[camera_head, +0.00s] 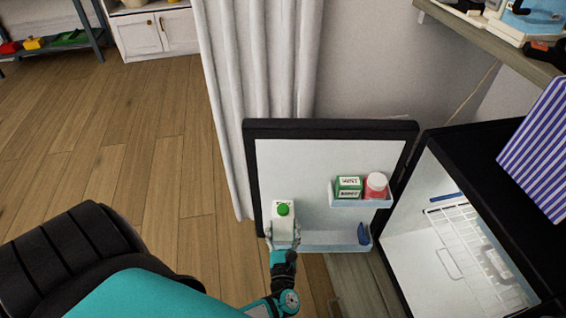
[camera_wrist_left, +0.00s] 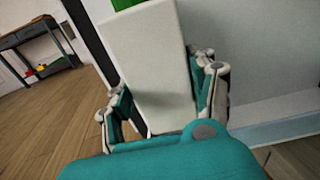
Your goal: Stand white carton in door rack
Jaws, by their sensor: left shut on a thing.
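The white carton (camera_head: 284,222) with a green cap is upright in front of the open fridge door (camera_head: 290,165). My left gripper (camera_head: 283,243) is shut on its lower part. In the left wrist view the carton (camera_wrist_left: 152,65) stands between the two fingers of the gripper (camera_wrist_left: 166,105). The door rack (camera_head: 330,240) is the low shelf on the inside of the door. The carton is in front of its left end; whether it touches the rack cannot be told. My right gripper is not in view.
An upper door shelf (camera_head: 360,202) holds a green and white box (camera_head: 348,187) and a pink jar (camera_head: 376,185). A dark blue item (camera_head: 363,234) is at the lower rack's right end. The rack's middle is clear. The fridge interior (camera_head: 410,255) has a wire rack (camera_head: 470,245).

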